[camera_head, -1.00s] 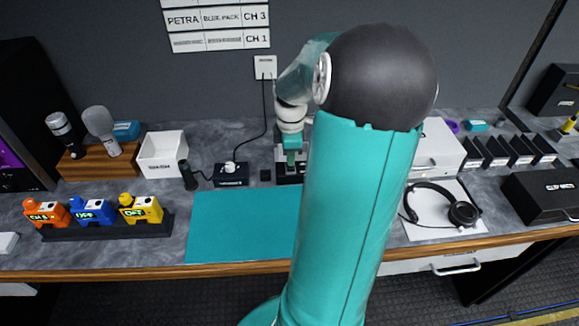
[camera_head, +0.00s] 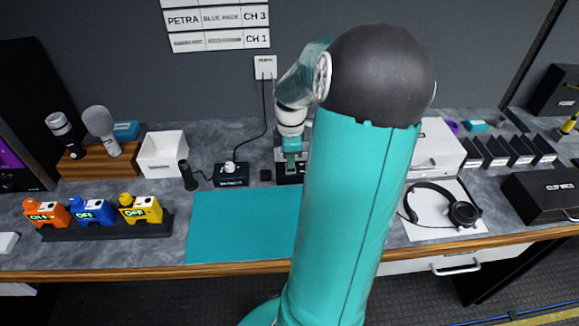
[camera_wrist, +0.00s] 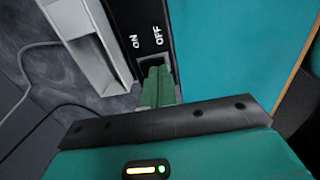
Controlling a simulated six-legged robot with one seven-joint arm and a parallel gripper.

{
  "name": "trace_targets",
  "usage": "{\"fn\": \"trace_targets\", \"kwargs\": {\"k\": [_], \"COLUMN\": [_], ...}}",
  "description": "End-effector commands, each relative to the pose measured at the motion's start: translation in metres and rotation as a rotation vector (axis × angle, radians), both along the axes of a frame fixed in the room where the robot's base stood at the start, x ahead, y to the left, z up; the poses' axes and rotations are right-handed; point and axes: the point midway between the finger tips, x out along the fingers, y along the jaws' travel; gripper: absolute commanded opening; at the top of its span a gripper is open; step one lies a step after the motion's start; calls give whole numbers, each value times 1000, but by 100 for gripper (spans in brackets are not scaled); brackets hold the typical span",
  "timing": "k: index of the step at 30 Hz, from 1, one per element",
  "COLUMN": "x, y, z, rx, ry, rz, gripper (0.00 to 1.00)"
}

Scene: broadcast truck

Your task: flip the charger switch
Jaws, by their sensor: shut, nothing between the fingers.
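The charger (camera_head: 288,179) stands at the back of the counter, just left of my upper arm, which hides part of it. In the wrist view its black front strip (camera_wrist: 122,35) carries white ON and OFF labels, with OFF nearer the teal mat. A dark switch area (camera_wrist: 153,60) shows just below OFF, partly covered by my fingertips. My gripper (camera_wrist: 155,72) is shut and empty, its green fingers at that switch area. I cannot tell whether they touch it or which way it is set. In the head view my gripper (camera_head: 291,168) is over the charger.
A teal mat (camera_head: 235,228) lies in front of the charger. A small black box with a cable (camera_head: 231,175) and a white bin (camera_head: 163,154) stand to the left. A headset (camera_head: 462,213) and a white case (camera_head: 436,146) are to the right.

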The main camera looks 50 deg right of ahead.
Motion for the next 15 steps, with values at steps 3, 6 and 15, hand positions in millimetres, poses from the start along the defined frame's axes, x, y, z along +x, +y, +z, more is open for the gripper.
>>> {"fn": "trace_targets", "kwargs": {"k": [3, 6, 15], "x": [0, 0, 0], "y": [0, 0, 0], "z": [-2, -3, -8], "rx": [1, 1, 1], "ry": [1, 1, 1], "rz": [0, 0, -1], "gripper": [0, 0, 0]}}
